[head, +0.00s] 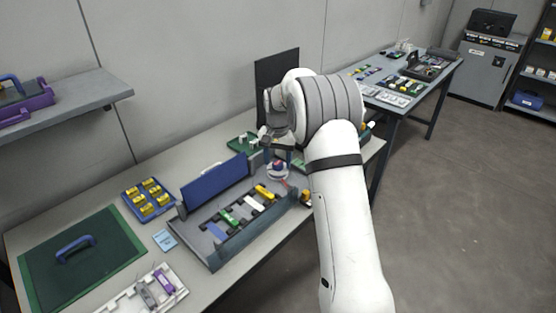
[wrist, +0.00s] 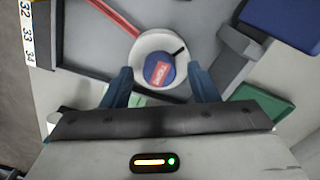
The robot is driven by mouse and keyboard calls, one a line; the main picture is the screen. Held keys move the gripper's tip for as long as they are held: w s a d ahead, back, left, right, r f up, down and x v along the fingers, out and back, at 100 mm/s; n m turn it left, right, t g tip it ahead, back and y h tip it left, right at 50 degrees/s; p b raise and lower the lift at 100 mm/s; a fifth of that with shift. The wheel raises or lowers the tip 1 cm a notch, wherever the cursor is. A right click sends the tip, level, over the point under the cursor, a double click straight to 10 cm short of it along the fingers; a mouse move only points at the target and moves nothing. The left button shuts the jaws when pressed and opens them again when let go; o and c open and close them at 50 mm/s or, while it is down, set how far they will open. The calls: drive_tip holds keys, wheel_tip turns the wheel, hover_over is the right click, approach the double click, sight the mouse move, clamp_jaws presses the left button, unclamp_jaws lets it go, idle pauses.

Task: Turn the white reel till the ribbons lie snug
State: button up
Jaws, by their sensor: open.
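The white reel (head: 279,176) stands at the far right end of the open grey tray in the head view. In the wrist view the reel (wrist: 146,47) is round, with a blue centre (wrist: 158,72) bearing a red label reading "TIGHT" and a short black mark. My gripper (wrist: 160,76) is open, its two blue fingers on the near left and near right of the reel; contact cannot be told. In the head view my gripper (head: 277,151) is above the reel, partly hidden by my arm. A red ribbon (wrist: 114,14) runs toward the reel; its snugness is unclear.
The grey tray (head: 212,262) has a raised blue lid (head: 216,184) and holds several coloured blocks. A blue tray of yellow parts (head: 129,196), a green mat (head: 117,232) and a white rack (head: 119,304) lie left. A green tray (head: 233,144) lies behind.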

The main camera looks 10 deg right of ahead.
sight(278, 162)
drive_tip(key=c, duration=1)
drive_tip(key=shift+n+p, duration=0.4)
drive_tip(key=shift+n, duration=1.1)
drive_tip(key=o, duration=1)
drive_tip(key=shift+r, duration=3.85)
drive_tip(key=shift+r, duration=0.1)
